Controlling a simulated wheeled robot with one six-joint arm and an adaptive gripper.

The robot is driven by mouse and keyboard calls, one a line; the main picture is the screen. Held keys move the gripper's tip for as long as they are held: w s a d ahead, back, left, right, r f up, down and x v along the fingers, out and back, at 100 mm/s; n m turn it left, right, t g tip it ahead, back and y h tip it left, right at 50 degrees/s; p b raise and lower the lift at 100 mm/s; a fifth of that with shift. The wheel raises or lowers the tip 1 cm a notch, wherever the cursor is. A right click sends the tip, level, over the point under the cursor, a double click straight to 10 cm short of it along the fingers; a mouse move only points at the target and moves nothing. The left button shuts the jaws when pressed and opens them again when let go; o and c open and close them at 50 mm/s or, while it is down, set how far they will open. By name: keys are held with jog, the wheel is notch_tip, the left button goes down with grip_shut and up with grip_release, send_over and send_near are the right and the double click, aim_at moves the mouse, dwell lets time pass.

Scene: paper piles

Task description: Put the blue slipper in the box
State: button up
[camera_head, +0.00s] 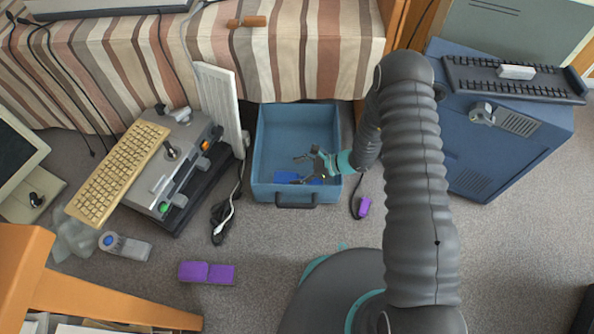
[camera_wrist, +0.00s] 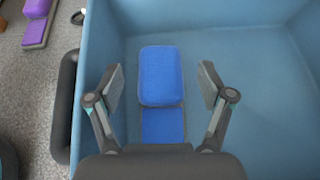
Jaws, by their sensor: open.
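The blue slipper (camera_head: 288,178) lies on the floor of the blue box (camera_head: 269,125), near its front wall, partly hidden by my gripper (camera_head: 312,166) in the head view. In the wrist view the slipper (camera_wrist: 161,75) lies flat between my open fingers (camera_wrist: 160,85), with a visible gap to each finger. My gripper is inside the box outline, over the slipper, and holds nothing. The box (camera_wrist: 270,100) fills most of the wrist view. Its dark handle (camera_head: 296,200) is on the front wall.
A purple slipper (camera_head: 365,207) lies right of the box, and another purple one (camera_head: 207,272) lies in front on the carpet. A white panel (camera_head: 220,105) and a cable (camera_head: 226,215) are left of the box. A striped bed or sofa (camera_head: 290,50) stands behind it.

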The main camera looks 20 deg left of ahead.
jog(key=shift+r+p, duration=0.45)
jog(key=v, duration=1.2)
jog(key=s+d+r+n+h, duration=0.2)
jog(key=r+n, duration=0.1)
jog(key=r, duration=0.6)
jog(key=s+d+r+n+h, duration=0.1)
jog(key=d+r+n, duration=0.2)
jog(key=r, duration=0.6)
jog(key=s+d+r+n+h, duration=0.2)
jog(key=r+n, duration=0.1)
jog(key=r, duration=0.6)
jog(key=s+d+r+n+t+h, duration=0.7)
jog(key=s+d+r, duration=0.6)
jog(key=s+r, duration=0.3)
jog(key=shift+p, duration=0.45)
